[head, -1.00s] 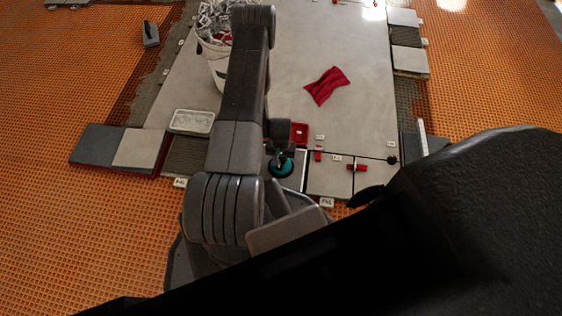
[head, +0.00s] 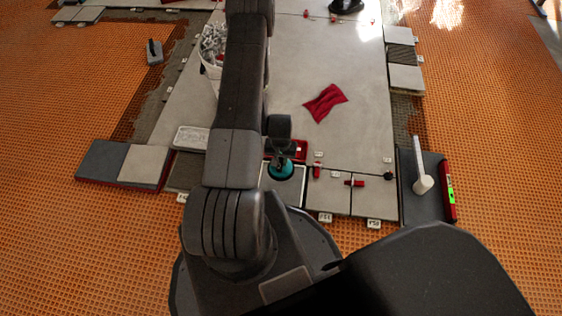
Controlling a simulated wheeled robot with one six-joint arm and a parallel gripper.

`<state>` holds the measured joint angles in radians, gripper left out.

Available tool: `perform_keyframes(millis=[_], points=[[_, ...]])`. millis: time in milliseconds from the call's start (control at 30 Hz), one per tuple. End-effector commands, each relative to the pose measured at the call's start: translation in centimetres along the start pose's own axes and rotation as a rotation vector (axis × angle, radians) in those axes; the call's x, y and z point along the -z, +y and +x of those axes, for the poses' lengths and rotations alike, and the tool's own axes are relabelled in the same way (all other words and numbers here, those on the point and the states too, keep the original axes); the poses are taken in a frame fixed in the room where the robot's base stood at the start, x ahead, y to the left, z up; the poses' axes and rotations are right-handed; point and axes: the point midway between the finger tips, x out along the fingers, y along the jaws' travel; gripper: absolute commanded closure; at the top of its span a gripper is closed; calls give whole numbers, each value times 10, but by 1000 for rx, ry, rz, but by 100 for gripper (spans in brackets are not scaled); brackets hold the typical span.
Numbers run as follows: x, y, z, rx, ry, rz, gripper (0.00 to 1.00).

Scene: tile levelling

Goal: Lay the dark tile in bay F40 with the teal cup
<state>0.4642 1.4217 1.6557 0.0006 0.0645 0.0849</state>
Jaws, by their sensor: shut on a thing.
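My gripper (head: 281,155) is low at the near edge of the tiled floor, partly hidden by my wrist. It is shut on the teal cup (head: 281,170), which shows as a round disc below it. A pale square with dark edges (head: 290,190) lies under or just below the cup; I cannot tell whether the cup touches it. A dark tile (head: 102,158) lies on the stack at the left beside a pale tile (head: 143,165). The label of bay F40 cannot be read, and my arm covers part of that row.
A red tray (head: 300,148) sits behind the cup. Red clips (head: 354,183) stand on pale tiles to the right. A red cloth (head: 325,102) and white bucket (head: 211,70) lie farther back.

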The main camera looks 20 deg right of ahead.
Motion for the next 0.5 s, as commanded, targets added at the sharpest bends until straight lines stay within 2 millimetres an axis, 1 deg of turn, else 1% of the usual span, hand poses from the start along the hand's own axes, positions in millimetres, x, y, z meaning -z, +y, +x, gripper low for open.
perform_keyframes(millis=[33,500], points=[[0,0,-7,0,1,0,100],[0,0,-42,0,1,0,100]])
